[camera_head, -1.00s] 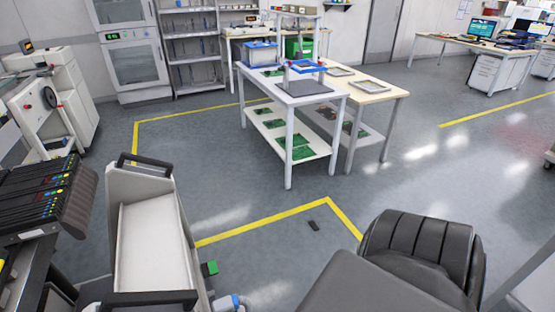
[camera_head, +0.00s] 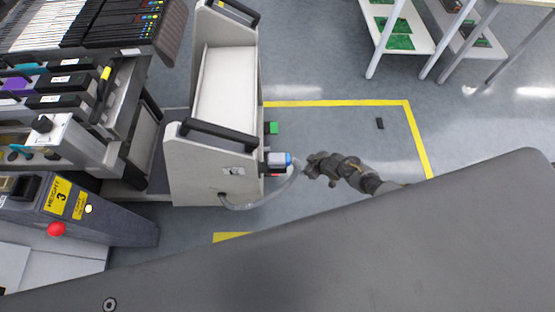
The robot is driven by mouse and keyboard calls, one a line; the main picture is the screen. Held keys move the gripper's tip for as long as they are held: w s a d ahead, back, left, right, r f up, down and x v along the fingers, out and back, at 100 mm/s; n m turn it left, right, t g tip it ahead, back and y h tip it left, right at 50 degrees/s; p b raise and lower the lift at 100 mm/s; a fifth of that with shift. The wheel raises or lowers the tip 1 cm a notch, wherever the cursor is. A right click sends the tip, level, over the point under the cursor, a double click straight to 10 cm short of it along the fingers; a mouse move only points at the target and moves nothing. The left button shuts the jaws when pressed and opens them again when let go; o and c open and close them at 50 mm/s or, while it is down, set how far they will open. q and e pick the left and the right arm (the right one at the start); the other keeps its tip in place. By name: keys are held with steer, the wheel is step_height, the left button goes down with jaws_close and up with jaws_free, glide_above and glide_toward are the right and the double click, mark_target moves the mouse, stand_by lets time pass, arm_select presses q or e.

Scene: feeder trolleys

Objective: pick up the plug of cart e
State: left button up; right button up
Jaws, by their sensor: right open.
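A light trolley (camera_head: 180,165) with black handles stands left of centre in the head view; no letter on it is readable, so I cannot tell if it is cart e. A pale cable (camera_head: 262,202) loops from the plug's end down to the trolley's lower side. My right gripper (camera_head: 313,168) is open, a short way right of the plug and apart from it. Its jaws look empty. My left gripper is not in view.
A green block (camera_head: 271,128) is on the trolley's side just above the plug. A feeder machine (camera_head: 60,110) with a red button stands close on the left. White tables (camera_head: 408,35) are at the upper right. Floor inside the yellow line is clear except for a small dark object (camera_head: 380,123).

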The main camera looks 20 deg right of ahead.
steer(key=w+a+r+n+y, duration=0.2)
steer(key=w+a+r+n, duration=0.15)
steer(key=w+r, duration=0.6)
step_height(320, 180, up, 13)
steer(key=n+g, duration=0.5)
glide_above(279, 157)
steer(key=s+d, duration=0.1)
steer(key=d, duration=0.3)
steer(key=shift+h, duration=0.5)
steer(key=x, duration=0.5)
steer(key=shift+f, duration=0.25)
steer(key=shift+a+b+x, duration=0.2)
steer(key=shift+b+x, duration=0.1)
steer(key=shift+x, duration=1.15)
steer(key=shift+a+b+x, duration=0.25)
steer(key=shift+b+x, duration=0.05)
steer(key=shift+x, duration=1.1)
steer(key=shift+s+r, duration=0.15)
steer(key=shift+c, duration=0.2)
steer(key=c, duration=1.4)
